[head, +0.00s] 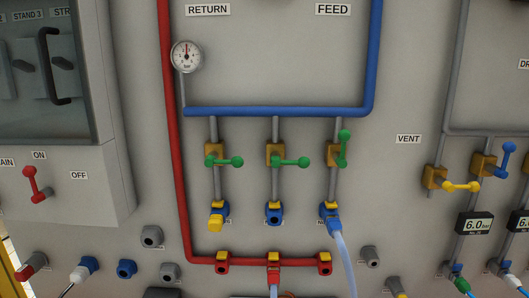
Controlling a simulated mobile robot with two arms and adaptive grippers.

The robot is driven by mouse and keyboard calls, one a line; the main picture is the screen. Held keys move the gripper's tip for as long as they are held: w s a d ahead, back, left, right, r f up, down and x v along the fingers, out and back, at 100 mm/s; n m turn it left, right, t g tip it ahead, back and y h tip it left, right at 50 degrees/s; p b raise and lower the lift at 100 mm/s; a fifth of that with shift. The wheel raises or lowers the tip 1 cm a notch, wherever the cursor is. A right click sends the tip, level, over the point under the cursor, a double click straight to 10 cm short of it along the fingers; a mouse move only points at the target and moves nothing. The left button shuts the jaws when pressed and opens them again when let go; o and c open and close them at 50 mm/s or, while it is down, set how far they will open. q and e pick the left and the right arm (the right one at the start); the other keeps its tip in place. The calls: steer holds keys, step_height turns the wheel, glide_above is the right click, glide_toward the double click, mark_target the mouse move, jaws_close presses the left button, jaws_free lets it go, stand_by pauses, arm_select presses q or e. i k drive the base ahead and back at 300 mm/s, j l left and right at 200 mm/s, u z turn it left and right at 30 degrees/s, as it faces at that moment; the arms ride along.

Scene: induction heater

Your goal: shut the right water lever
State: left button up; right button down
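Three green water levers sit on brass valves below the blue feed pipe (280,112) in the head view. The right green lever (343,148) points up, roughly in line with its vertical pipe (333,187). The middle green lever (292,162) and the left green lever (225,161) lie sideways, pointing right across their pipes. Nothing covers the right lever. Neither of my grippers is in view.
A light blue hose (344,255) hangs from the blue coupling (330,218) below the right lever. A red return pipe (170,130) runs at left. Yellow (460,186) and blue (506,158) levers stand at right. Bare panel surrounds the right lever's right side.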

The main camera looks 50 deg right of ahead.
mark_target(344, 134)
steer(key=z, duration=2.05)
steer(key=l, duration=0.7)
steer(key=k+l+u, duration=0.15)
steer(key=l, duration=0.5)
steer(key=i, duration=0.05)
